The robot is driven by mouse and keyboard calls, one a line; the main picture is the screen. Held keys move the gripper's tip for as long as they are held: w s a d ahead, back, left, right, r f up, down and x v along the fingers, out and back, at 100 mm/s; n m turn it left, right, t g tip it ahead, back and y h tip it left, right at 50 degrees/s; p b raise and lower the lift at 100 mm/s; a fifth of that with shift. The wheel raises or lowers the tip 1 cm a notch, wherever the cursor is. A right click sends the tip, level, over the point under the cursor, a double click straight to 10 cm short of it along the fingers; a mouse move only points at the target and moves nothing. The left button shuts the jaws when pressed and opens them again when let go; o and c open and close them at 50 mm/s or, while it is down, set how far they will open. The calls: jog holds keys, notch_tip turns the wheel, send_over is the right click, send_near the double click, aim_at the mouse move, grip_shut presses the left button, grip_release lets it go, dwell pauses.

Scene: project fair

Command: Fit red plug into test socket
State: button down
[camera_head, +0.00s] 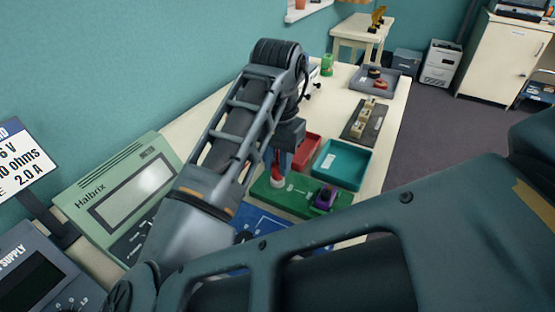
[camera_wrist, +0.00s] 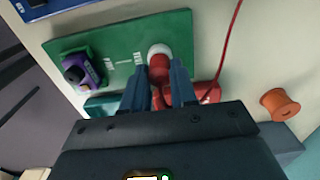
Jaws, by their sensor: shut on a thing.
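The green board (camera_head: 262,189) lies on the table and also shows in the wrist view (camera_wrist: 115,45). A round white socket (camera_wrist: 158,49) stands near one end of it. My gripper (camera_wrist: 158,72) is shut on the red plug (camera_wrist: 159,62), with its two fingers on either side. The plug is at the white socket and overlaps it in view; I cannot tell how deep it sits. In the head view the red plug (camera_head: 277,168) shows under my gripper (camera_head: 283,158). A red cable (camera_wrist: 230,45) runs past the fingers. A purple plug (camera_wrist: 82,70) stands at the board's other end.
A teal tray (camera_head: 343,146) and a red tray (camera_head: 309,140) lie close behind the board. An orange spool (camera_wrist: 281,104) stands beside the cable. The Halbrix meter (camera_head: 90,205) is at the left. A dark tray (camera_head: 395,82) is at the far end.

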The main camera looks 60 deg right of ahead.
jog(key=shift+f, duration=0.3)
jog(key=shift+c, duration=1.7)
grip_release()
jog(key=shift+r, duration=0.1)
jog(key=shift+r+p, duration=3.25)
jog(key=shift+r, duration=0.7)
